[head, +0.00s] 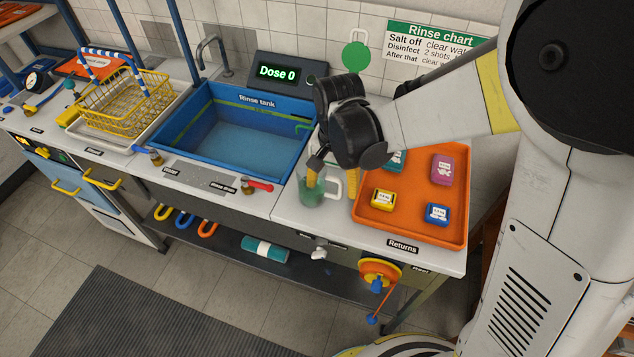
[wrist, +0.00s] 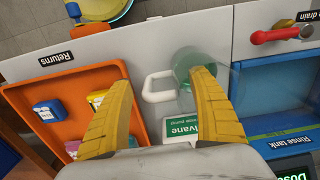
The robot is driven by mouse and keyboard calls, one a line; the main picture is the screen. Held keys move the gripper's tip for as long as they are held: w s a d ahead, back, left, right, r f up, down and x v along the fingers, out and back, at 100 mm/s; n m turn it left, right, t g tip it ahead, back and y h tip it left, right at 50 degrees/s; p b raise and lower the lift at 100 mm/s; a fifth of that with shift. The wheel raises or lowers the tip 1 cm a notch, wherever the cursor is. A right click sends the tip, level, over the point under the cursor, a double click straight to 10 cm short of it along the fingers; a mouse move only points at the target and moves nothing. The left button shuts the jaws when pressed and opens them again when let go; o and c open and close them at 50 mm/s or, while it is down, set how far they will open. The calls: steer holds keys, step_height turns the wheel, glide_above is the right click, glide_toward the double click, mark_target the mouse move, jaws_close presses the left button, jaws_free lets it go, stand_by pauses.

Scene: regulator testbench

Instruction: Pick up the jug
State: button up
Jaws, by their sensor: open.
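The jug is a see-through greenish vessel with a white handle. In the head view the jug (head: 311,198) stands on the white counter between the rinse tank and the orange tray. My gripper (head: 333,178) is above and around its handle side, one yellow finger overlapping the jug's body, the other to the right of the handle. In the wrist view the jug (wrist: 190,60) shows at upper middle, partly behind the right finger. Its handle lies between the fingers of my gripper (wrist: 163,80), which is open and empty. Whether a finger touches the jug, I cannot tell.
The orange Returns tray (head: 448,234) with several small coloured blocks is right of the jug. The blue rinse tank (head: 294,170) is to the left. A red-handled valve (head: 260,186) is at the tank's front. A yellow wire basket (head: 110,95) stands farther left.

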mark_target(332, 195)
steer(key=f+b, duration=0.2)
steer(key=f, duration=0.3)
steer(key=shift+w+f+b, duration=0.2)
steer(key=shift+w+b, duration=0.05)
steer(key=shift+b, duration=0.15)
steer(key=shift+r, duration=0.1)
jaws_close()
